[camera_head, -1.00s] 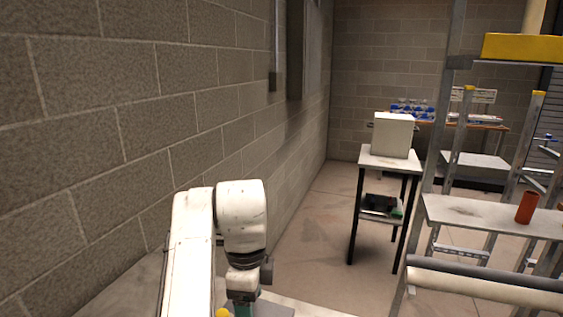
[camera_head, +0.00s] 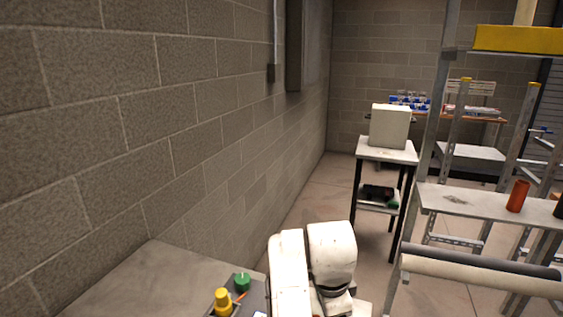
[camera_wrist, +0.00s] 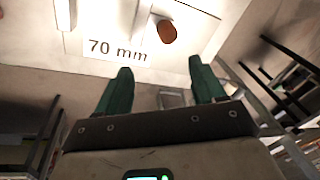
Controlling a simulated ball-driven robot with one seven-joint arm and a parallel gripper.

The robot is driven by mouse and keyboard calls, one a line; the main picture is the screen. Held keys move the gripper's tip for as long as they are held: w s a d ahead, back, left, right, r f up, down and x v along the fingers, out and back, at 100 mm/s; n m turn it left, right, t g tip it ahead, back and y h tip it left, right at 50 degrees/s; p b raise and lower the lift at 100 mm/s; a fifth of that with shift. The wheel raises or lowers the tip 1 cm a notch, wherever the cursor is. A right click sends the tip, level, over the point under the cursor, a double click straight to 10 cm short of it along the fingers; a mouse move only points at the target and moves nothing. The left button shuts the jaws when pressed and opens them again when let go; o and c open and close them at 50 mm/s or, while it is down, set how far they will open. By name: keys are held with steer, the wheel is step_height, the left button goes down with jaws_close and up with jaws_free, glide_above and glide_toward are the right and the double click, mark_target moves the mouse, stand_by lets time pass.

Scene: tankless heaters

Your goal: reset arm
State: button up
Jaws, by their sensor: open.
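My gripper (camera_wrist: 160,66) shows in the wrist view with its two green fingers spread apart. Nothing is between the fingers. Beyond them is a pale panel with a "70 mm" label (camera_wrist: 117,51) and a reddish-brown round thing (camera_wrist: 167,31); both are apart from the fingers. In the head view my white arm is folded at the bottom centre, right of the grey table (camera_head: 150,275). The gripper itself is hidden or out of frame there.
The table bears a yellow knob-like part (camera_head: 222,300) and a green part (camera_head: 242,282). A block wall (camera_head: 150,110) runs along the left. A small stand (camera_head: 387,150) with a white box (camera_head: 390,126) and a metal rack (camera_head: 470,201) with an orange cylinder (camera_head: 518,196) stand right. Floor shows between.

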steer(key=s+d+f+n+t, duration=0.1)
steer(key=s+d+f+n, duration=0.4)
steer(key=d, duration=0.4)
steer(key=s+d+f+n+t, duration=0.1)
steer(key=s+d+f+n, duration=0.3)
steer(key=s+d, duration=0.35)
steer(key=s+f+n+g, duration=0.1)
steer(key=s+f+n, duration=0.2)
steer(key=s, duration=0.9)
steer(key=s+f+n+g+y, duration=0.1)
steer(key=s+f+n+g, duration=0.1)
steer(key=s, duration=0.9)
step_height(320, 180, down, 3)
steer(key=shift+s+d+r+n, duration=0.2)
steer(key=shift+s+d+n, duration=0.2)
steer(key=shift+n, duration=0.4)
steer(key=shift+w, duration=0.1)
